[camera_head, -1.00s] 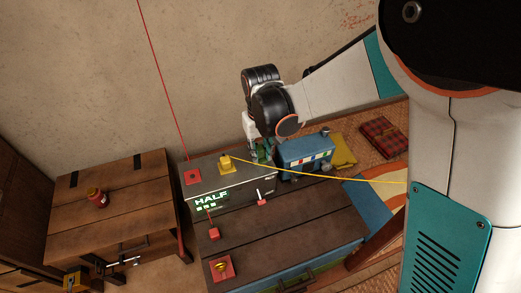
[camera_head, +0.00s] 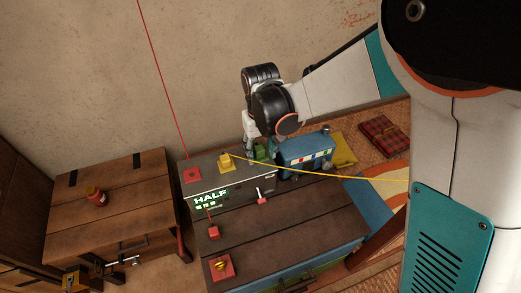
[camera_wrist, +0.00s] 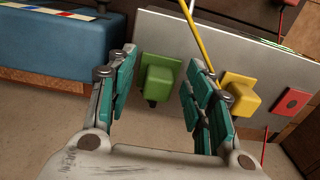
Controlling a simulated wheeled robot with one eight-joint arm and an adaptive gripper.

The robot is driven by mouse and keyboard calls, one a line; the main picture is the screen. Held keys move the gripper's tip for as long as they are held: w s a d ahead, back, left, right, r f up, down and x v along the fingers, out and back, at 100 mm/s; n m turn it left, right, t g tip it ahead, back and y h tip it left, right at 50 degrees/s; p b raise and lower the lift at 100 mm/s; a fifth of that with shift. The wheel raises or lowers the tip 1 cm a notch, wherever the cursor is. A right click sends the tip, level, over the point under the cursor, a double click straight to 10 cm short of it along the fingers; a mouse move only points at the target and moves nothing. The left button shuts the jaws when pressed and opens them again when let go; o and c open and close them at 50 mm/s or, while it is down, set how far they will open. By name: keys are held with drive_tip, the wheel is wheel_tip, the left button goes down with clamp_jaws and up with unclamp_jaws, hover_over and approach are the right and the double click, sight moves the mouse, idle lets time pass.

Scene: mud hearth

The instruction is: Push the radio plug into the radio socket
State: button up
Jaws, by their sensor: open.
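A green plug-like block (camera_head: 260,149) sits at the back right of a grey box (camera_head: 233,185) with a lit HALF display. In the wrist view the green block (camera_wrist: 161,77) stands on a square green plate against the box face, with a dark stub at its near end. My gripper (camera_wrist: 160,56) is open, its fingers either side of the block with gaps visible. A yellow block (camera_head: 226,162) with a yellow cord sits left of it in the head view; it also shows in the wrist view (camera_wrist: 239,92). No label identifies the radio plug or socket.
A blue box (camera_head: 305,152) with coloured marks stands right of the grey box. A red square plate (camera_head: 193,175) lies at the box's left. The yellow cord (camera_head: 350,174) stretches rightward. A small red lever (camera_head: 262,197) is on the front.

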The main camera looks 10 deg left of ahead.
wheel_tip(320, 180, up, 12)
idle(0.4)
drive_tip(key=shift+f, duration=0.1)
